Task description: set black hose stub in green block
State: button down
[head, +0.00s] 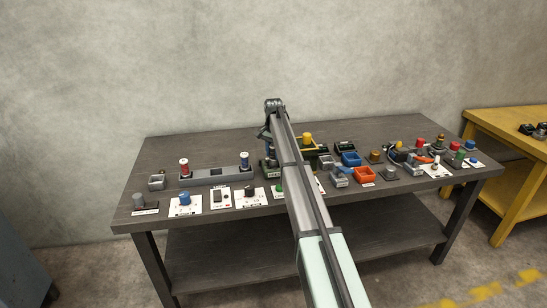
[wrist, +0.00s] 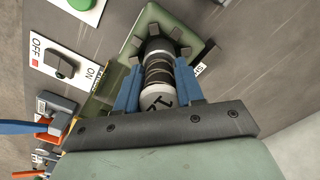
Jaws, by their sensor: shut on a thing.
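In the wrist view, the blue fingers of my gripper (wrist: 156,72) are shut on the black hose stub (wrist: 158,73), which has thin lighter bands and a white marked end toward the camera. The stub's far end is at the green block (wrist: 137,36), among dark lugs; I cannot tell how deep it sits, or whether it touches the bottom. In the head view, my gripper (head: 266,143) is over the middle of the bench, and my arm hides most of the block and the stub.
The bench (head: 225,148) carries a grey tray (head: 208,178) with spools at left. A white switch plate (wrist: 60,62) is beside the block in the wrist view. The back left is clear.

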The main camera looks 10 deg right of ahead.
jog(key=shift+f, duration=1.05)
jog(key=shift+f, duration=0.3)
jog(key=c, duration=0.7)
grip_release()
notch_tip(320, 180, up, 13)
jog(key=shift+f, duration=0.2)
